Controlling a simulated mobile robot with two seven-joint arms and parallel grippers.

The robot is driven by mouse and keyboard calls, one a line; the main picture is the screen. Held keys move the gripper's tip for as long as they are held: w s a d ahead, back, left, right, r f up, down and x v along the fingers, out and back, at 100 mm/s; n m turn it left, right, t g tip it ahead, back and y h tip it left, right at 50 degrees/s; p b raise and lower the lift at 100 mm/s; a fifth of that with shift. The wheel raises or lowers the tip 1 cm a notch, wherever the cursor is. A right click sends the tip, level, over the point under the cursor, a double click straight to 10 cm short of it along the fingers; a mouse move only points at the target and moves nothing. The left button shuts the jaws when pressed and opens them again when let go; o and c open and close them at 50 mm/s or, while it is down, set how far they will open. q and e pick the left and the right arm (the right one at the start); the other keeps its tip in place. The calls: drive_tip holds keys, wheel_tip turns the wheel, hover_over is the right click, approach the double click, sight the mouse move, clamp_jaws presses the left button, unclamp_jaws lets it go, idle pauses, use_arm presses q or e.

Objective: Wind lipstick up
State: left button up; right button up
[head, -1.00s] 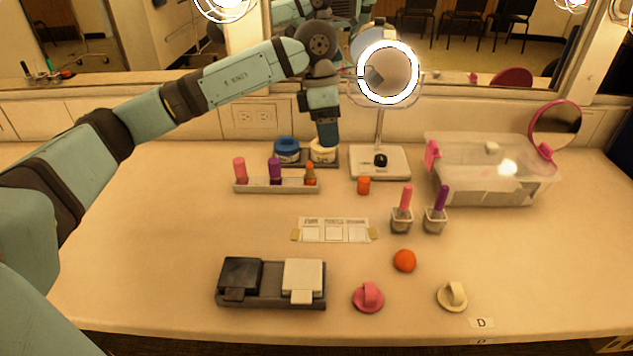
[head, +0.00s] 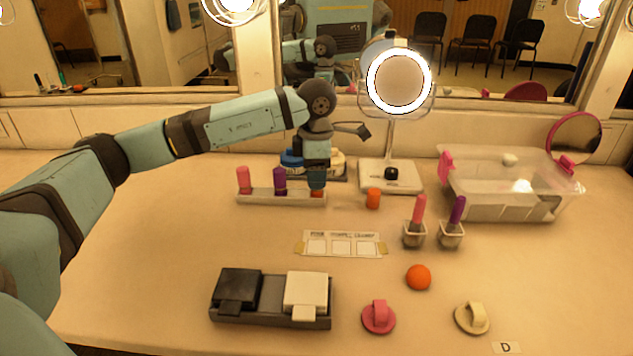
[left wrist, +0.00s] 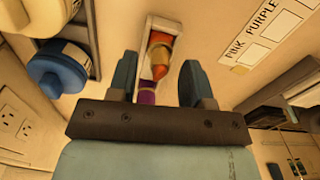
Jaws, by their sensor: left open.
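A light rack (head: 255,199) holds a pink lipstick (head: 243,180), a purple lipstick (head: 280,180) and an orange-red lipstick (head: 317,193) at its right end. My left gripper (head: 317,184) points down over that right end and hides most of the orange-red lipstick. In the left wrist view, my open left gripper (left wrist: 158,78) has one finger on each side of the rack. The orange-red lipstick (left wrist: 160,60) shows between and just beyond the fingers, and they look apart from it. The purple lipstick (left wrist: 147,92) is partly hidden by the gripper body. My right gripper is not in view.
An orange cap (head: 373,198) stands right of the rack. Blue and cream jars (head: 291,159) are behind the gripper, near the ring-light mirror (head: 398,82). Two cups (head: 414,240) hold pink and purple sticks.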

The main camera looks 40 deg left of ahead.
use_arm(q)
drive_tip(key=shift+f, duration=0.55)
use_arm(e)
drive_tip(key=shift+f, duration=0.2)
use_arm(q)
clamp_jaws()
drive_tip(key=shift+r+n+p, duration=0.2)
drive_tip(key=shift+n+p, duration=0.4)
drive_tip(key=shift+p, duration=0.3)
drive_tip(key=shift+f+n, duration=0.15)
drive_tip(key=shift+n, duration=0.25)
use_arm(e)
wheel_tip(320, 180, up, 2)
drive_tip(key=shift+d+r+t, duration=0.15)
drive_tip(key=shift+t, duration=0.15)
use_arm(q)
unclamp_jaws()
